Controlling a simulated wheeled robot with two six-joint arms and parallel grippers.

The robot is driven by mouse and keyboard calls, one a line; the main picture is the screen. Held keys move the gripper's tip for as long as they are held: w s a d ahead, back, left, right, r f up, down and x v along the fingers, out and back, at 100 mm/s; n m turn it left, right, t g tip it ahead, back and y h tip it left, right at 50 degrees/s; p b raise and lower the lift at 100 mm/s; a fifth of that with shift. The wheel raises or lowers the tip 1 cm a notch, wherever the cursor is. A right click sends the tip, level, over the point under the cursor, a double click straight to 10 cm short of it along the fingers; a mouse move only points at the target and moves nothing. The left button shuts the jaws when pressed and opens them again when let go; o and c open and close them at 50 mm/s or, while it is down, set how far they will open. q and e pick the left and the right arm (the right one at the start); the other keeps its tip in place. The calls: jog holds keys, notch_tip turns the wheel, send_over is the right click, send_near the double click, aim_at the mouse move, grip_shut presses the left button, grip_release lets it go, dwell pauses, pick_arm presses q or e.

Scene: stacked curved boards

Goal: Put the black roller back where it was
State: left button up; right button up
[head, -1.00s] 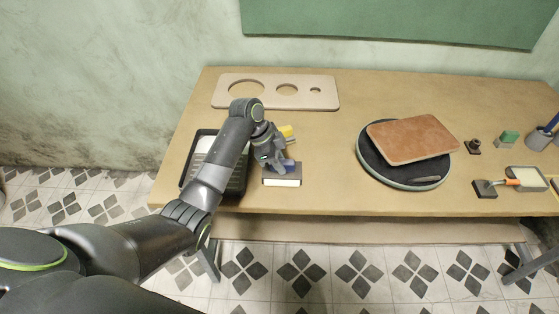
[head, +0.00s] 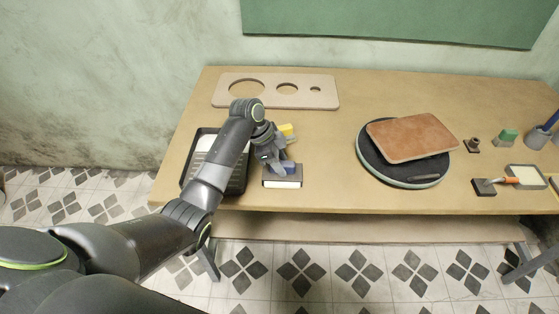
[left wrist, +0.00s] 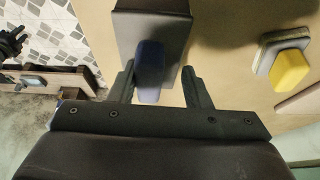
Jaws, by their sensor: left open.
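I cannot single out the black roller for certain. A black-headed tool with an orange handle (head: 484,187) lies at the right, its handle reaching over a pale-filled tray (head: 526,177). My left gripper (head: 279,168) is open at a dark block with a blue handle (head: 283,182) near the table's front edge. In the left wrist view the blue handle (left wrist: 150,65) stands between the spread fingertips of my left gripper (left wrist: 162,75), with gaps on both sides. The dark block (left wrist: 155,25) lies beyond.
A black tray (head: 236,187) is partly hidden behind my left arm. A yellow-topped block (head: 287,130) sits behind the gripper. A board with holes (head: 318,91) lies at the back. A brown board (head: 413,138) rests on a round dark disc (head: 372,160). The table's middle is clear.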

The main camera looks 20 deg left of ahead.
pick_arm(q)
jog(key=shift+s+f, duration=0.25)
jog(key=shift+f, duration=0.05)
jog(key=w+b+v, duration=0.1)
jog(key=v, duration=1.1)
jog(key=shift+r+b, duration=0.35)
jog(key=shift+r, duration=0.15)
jog(key=shift+s, duration=0.1)
